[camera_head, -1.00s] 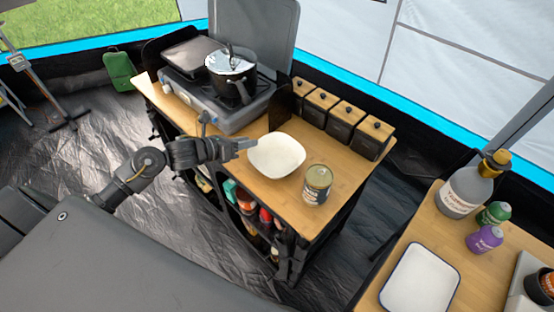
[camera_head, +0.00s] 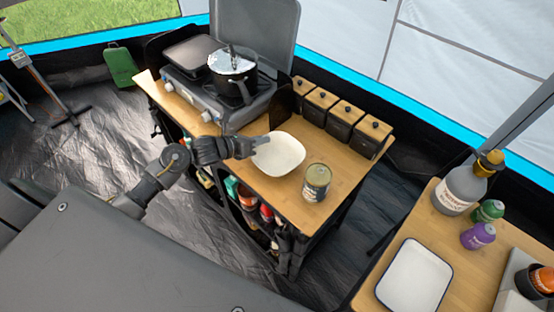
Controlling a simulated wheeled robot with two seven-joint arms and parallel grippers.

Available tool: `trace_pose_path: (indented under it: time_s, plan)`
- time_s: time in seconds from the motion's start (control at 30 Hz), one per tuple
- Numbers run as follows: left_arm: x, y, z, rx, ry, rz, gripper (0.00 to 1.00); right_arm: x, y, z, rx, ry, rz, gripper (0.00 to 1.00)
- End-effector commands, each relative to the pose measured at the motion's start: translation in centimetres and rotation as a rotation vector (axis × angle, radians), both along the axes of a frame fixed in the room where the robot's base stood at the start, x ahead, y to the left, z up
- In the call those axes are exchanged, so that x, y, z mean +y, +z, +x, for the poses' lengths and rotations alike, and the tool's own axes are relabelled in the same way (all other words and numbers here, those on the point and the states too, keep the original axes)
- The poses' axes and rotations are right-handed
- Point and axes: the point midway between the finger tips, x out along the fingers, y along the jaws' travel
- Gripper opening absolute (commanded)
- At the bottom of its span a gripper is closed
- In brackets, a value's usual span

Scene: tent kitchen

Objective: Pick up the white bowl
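The white bowl (camera_head: 281,156) stands upright on the wooden top of the kitchen unit, between the stove and a tin can. My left gripper (camera_head: 262,142) reaches in from the left, with its fingertips at the bowl's left rim. The fingers are small here, and I cannot tell whether they are open or closed on the rim. My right gripper is not in view.
The tin can (camera_head: 316,182) stands just right of the bowl. Several wooden-lidded canisters (camera_head: 345,118) line the back edge. The stove (camera_head: 216,92) with a pot (camera_head: 233,72) is at the back left. A second table at right holds a white tray (camera_head: 414,277) and bottles.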

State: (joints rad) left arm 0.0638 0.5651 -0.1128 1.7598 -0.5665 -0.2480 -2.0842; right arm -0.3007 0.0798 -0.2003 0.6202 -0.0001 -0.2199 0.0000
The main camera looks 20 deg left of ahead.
Motion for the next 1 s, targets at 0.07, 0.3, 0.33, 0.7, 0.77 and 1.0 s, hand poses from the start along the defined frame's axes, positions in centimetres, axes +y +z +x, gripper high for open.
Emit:
trace_pose_path:
  time_s: [0.07, 0.3, 0.33, 0.7, 0.77, 1.0]
  plan:
    - [0.0, 0.0, 0.0, 0.0, 0.0, 0.0, 0.0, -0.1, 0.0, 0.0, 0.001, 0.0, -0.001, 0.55]
    - [0.0, 0.0, 0.0, -0.001, 0.0, 0.0, 0.0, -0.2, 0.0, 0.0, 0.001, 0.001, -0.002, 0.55]
    - [0.0, 0.0, 0.0, -0.001, 0.0, 0.0, 0.0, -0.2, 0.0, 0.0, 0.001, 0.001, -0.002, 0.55]
    - [0.1, 1.7, 0.1, -0.006, -0.001, 0.003, 0.0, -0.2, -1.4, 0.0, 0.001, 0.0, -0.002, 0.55]
    - [0.1, 2.7, 0.1, -0.008, -0.002, 0.005, 0.0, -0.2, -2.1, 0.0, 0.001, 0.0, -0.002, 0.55]
    - [3.7, 7.9, -2.4, -0.005, -0.001, 0.01, 0.0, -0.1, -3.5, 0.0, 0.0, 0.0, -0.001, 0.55]
